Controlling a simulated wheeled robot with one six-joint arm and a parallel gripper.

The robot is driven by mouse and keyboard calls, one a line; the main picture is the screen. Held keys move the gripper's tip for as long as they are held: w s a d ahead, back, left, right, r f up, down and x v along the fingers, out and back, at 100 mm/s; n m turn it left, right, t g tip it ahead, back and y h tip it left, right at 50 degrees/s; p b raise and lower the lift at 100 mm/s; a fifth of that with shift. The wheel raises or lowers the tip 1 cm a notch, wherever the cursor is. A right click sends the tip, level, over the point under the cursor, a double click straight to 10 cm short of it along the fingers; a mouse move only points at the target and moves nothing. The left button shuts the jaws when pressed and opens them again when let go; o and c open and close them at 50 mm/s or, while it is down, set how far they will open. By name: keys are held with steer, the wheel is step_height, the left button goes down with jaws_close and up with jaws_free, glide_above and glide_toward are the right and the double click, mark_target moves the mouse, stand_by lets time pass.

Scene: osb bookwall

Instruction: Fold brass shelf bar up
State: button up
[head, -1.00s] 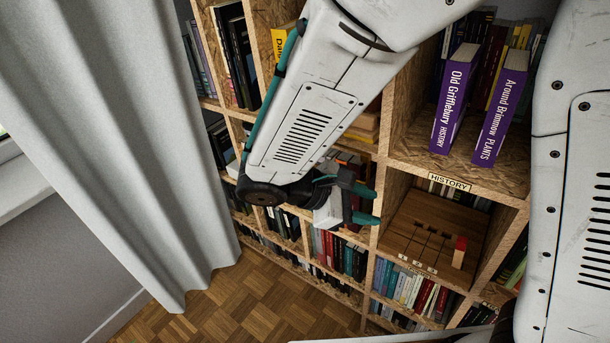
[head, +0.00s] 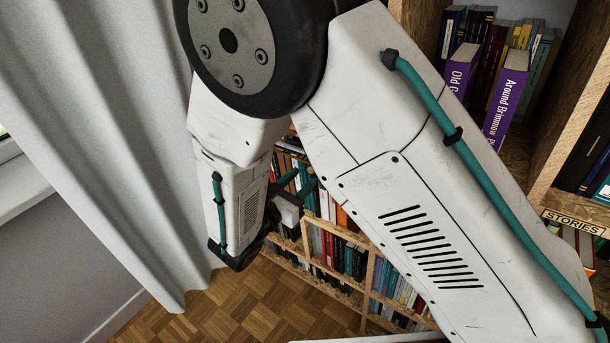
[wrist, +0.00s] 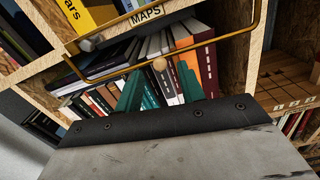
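The brass shelf bar (wrist: 205,46) shows in the wrist view, a thin rod running across the front of a shelf compartment of books. Its right end bends upward beside an upright board. A round wooden knob (wrist: 159,64) sits on its long stretch. My gripper (wrist: 158,82) has its two teal fingers apart, with nothing held between them. The knob appears in line with the gap between the fingertips; I cannot tell how far apart they are in depth. In the head view my gripper (head: 298,184) is in front of the bookcase, and the bar cannot be made out there.
Books (wrist: 170,82) lean in the compartment behind the bar. A MAPS label (wrist: 146,14) is on the shelf edge above. A wooden board with slots (wrist: 287,80) lies in the compartment to the right. A grey curtain (head: 100,130) hangs left, over parquet floor (head: 245,300).

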steer(key=shift+x, duration=1.15)
steer(key=shift+c, duration=0.3)
jaws_close()
steer(key=shift+s+a+r+g+y, duration=0.5)
steer(key=shift+r+g+y, duration=0.15)
steer(key=shift+g, duration=0.35)
steer(key=g, duration=0.1)
steer(key=r+g+y, duration=0.1)
steer(key=g, duration=0.1)
steer(key=shift+s+a+r+m+y, duration=0.25)
steer(key=shift+s+a+m, duration=0.05)
steer(key=shift+s+a, duration=0.05)
